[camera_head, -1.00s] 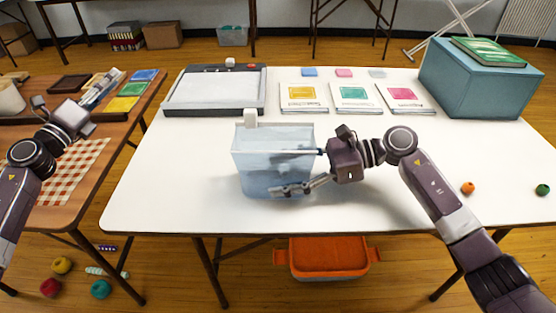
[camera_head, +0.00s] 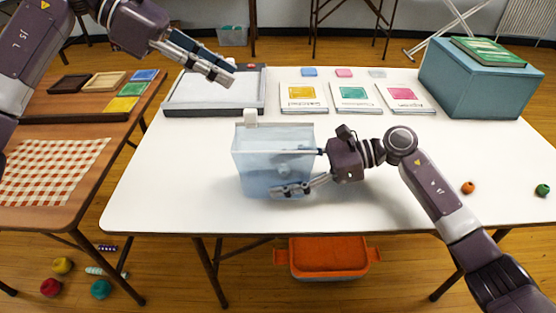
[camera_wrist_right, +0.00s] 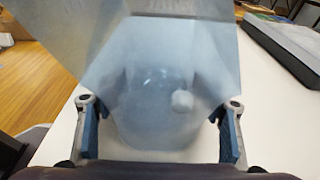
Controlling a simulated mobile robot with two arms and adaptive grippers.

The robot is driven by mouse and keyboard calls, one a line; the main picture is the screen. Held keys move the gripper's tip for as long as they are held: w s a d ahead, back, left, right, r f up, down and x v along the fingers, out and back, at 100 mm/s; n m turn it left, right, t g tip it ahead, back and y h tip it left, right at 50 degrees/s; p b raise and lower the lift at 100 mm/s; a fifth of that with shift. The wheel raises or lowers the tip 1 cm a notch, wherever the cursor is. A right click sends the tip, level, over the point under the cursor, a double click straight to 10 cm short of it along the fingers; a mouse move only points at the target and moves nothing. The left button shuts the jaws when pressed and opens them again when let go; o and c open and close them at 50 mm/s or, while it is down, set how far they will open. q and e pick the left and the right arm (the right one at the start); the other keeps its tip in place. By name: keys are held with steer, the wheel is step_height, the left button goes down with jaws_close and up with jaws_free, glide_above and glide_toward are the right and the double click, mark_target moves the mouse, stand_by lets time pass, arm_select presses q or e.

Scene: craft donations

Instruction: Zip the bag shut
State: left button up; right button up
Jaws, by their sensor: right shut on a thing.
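The bag (camera_head: 262,180) is translucent pale blue and stands upright near the middle of the white table. A small white block, apparently its zip slider (camera_head: 250,117), sits at the left end of its top edge. My right gripper (camera_head: 302,172) is shut on the bag's right side; in the right wrist view its fingers (camera_wrist_right: 160,132) are on both sides of the bag (camera_wrist_right: 150,75). A small pale lump shows through or on the bag there. My left gripper (camera_head: 226,72) is open and empty, above and behind the bag's left side.
A grey framed screen (camera_head: 213,92) lies behind the bag, below my left gripper. Several booklets (camera_head: 355,98) lie at the back, and a teal box (camera_head: 480,85) stands at back right. Orange (camera_head: 467,187) and green (camera_head: 542,190) balls lie at right. The front table is clear.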

mark_target(245, 110)
arm_select(q)
steer(key=shift+s+d+f+m+g+y, duration=0.2)
steer(key=shift+s+d+f+y, duration=0.3)
steer(key=shift+f, duration=0.4)
steer(key=shift+s+d+f+m+g+y, duration=0.15)
steer(key=shift+s+d+f+m+y, duration=0.25)
steer(key=shift+s+d+f, duration=0.35)
steer(key=shift+s+d+f+m+g+y, duration=0.2)
steer(key=shift+s+d+f+y, duration=0.25)
steer(key=shift+f, duration=0.55)
steer(key=shift+f, duration=0.1)
jaws_close()
steer(key=shift+d, duration=0.2)
steer(key=d, duration=0.9)
steer(key=shift+s+d, duration=0.15)
steer(key=shift+s, duration=0.25)
stand_by(0.5)
steer(key=shift+o, duration=0.7)
jaws_free()
steer(key=shift+w, duration=0.1)
steer(key=shift+c, duration=0.7)
